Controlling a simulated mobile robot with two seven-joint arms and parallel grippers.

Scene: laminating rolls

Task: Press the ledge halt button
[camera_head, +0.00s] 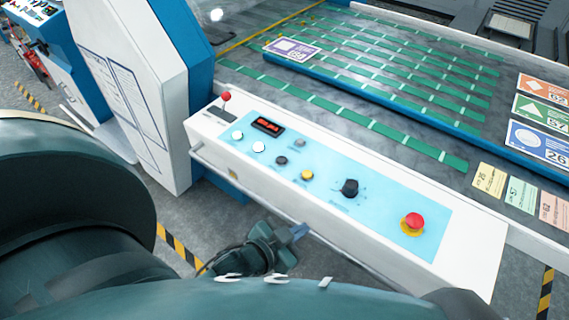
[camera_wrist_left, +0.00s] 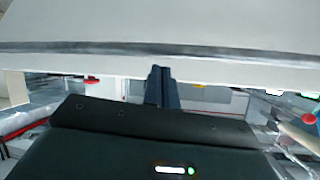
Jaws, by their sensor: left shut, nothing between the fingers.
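The likely ledge halt button is a red mushroom button (camera_head: 413,221) on a yellow base, at the right end of the blue control panel on the white ledge (camera_head: 477,245). My left gripper (camera_head: 299,231) is shut and empty. In the head view it appears in front of the ledge's front side, left of and below the red button. In the left wrist view my shut fingers (camera_wrist_left: 161,75) point at a pale surface with a dark bar (camera_wrist_left: 230,51) across it. The red button cannot be made out for sure there. My right gripper is not in view.
A rail (camera_head: 335,249) runs along the ledge front. Cards (camera_head: 541,146) lie on the conveyor behind.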

